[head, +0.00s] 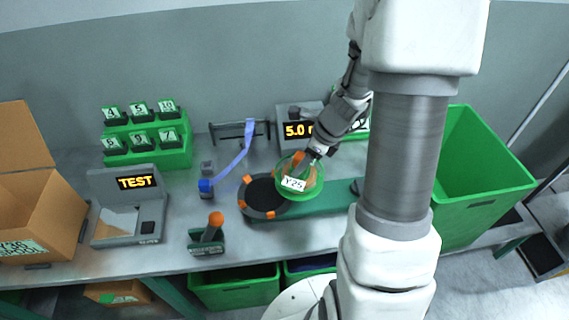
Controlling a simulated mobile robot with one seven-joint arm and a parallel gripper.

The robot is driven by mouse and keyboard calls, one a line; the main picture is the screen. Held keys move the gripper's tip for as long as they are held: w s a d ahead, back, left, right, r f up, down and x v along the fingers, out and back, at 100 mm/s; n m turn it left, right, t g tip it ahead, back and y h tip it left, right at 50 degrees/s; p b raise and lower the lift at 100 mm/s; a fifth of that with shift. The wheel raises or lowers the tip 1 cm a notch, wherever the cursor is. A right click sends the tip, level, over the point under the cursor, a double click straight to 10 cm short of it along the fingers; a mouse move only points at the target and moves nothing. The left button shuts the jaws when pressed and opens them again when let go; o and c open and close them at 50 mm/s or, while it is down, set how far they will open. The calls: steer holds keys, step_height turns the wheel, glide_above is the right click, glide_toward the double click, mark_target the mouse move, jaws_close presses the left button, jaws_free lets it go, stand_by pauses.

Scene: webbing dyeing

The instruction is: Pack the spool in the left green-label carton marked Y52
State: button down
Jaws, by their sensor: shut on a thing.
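My gripper (311,160) is shut on the green spool (320,191), near its upper middle. The spool carries a white tag that seems to read Y25. It is beside and partly over the round black turntable pad; I cannot tell whether it touches it. An open brown carton (60,222) stands at the left edge of the bench, flap up, partly out of frame. Its front has a pale green label whose text I cannot read surely.
A grey TEST device (127,228) stands beside the carton. A green rack (160,155) of numbered blocks, a blue strap (233,160) and an orange-knobbed lever (213,226) lie between. A green bin (478,175) is at right; my arm hides part of the bench.

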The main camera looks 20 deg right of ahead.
mark_target(276, 172)
steer(key=shift+s+d+r, duration=0.35)
steer(key=shift+d+r, duration=0.1)
steer(key=shift+d, duration=0.05)
steer(key=shift+w+a+r+n, duration=0.1)
steer(key=shift+a+n, duration=0.05)
steer(key=shift+n, duration=0.35)
steer(key=shift+w+a+n+g+y, duration=0.15)
steer(key=shift+a+n+g+y, duration=0.2)
steer(key=shift+n, duration=0.25)
steer(key=a+n+g, duration=0.1)
steer(key=a+n, duration=0.1)
steer(key=n, duration=0.2)
steer(key=w+a+n+g, duration=0.1)
steer(key=a+n+g, duration=0.1)
steer(key=n, duration=0.2)
steer(key=w+a+n+g, duration=0.1)
steer(key=a+n+g, duration=0.1)
steer(key=n, duration=0.3)
steer(key=shift+w+a+r, duration=0.1)
steer(key=shift+a+r, duration=0.05)
steer(key=shift+r, duration=0.15)
steer(key=n+h, duration=0.1)
steer(key=n, duration=0.2)
steer(key=w+a+r+n+g+h, duration=0.1)
steer(key=n, duration=0.3)
steer(key=a+n+g+h, duration=0.1)
steer(key=n+h, duration=0.1)
steer(key=n, duration=0.2)
steer(key=shift+w+r, duration=0.2)
